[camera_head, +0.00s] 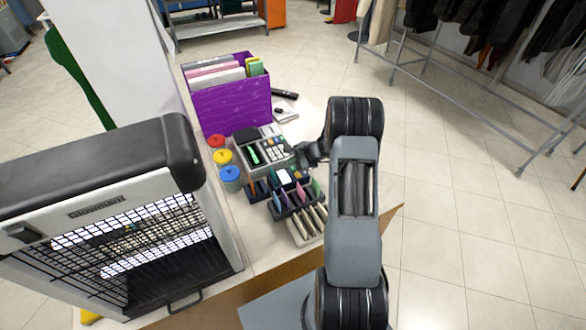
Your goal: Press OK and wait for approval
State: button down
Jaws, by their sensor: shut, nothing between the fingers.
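A grey keypad machine (266,162) with a small green strip and rows of light keys stands on the counter (268,255). A small dark device with a bright screen (287,176) is just in front of it, partly among the card holders. An OK key cannot be made out on either one. My gripper (302,157) is shut and empty, small and dark, at the right side of the keypad machine. It is close to the keys; whether it touches them cannot be told. My arm hides the counter to the right.
A purple file box (235,107) stands behind. Red (216,142), yellow (223,158) and blue (231,177) round-topped pots line the left. A dark card rack (291,206) is in front. A large mesh-fronted heater (130,235) fills the near left. Open floor lies right.

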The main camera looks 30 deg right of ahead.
aim_at(293, 169)
jog(key=shift+f+b, duration=0.8)
jog(key=shift+b, duration=0.35)
dwell(0.9)
jog(key=shift+r, duration=0.1)
dwell(0.4)
jog(key=shift+r+p, duration=0.3)
jog(key=shift+r, duration=0.4)
jog(key=shift+r+p, duration=1.45)
jog(key=shift+r, duration=1.05)
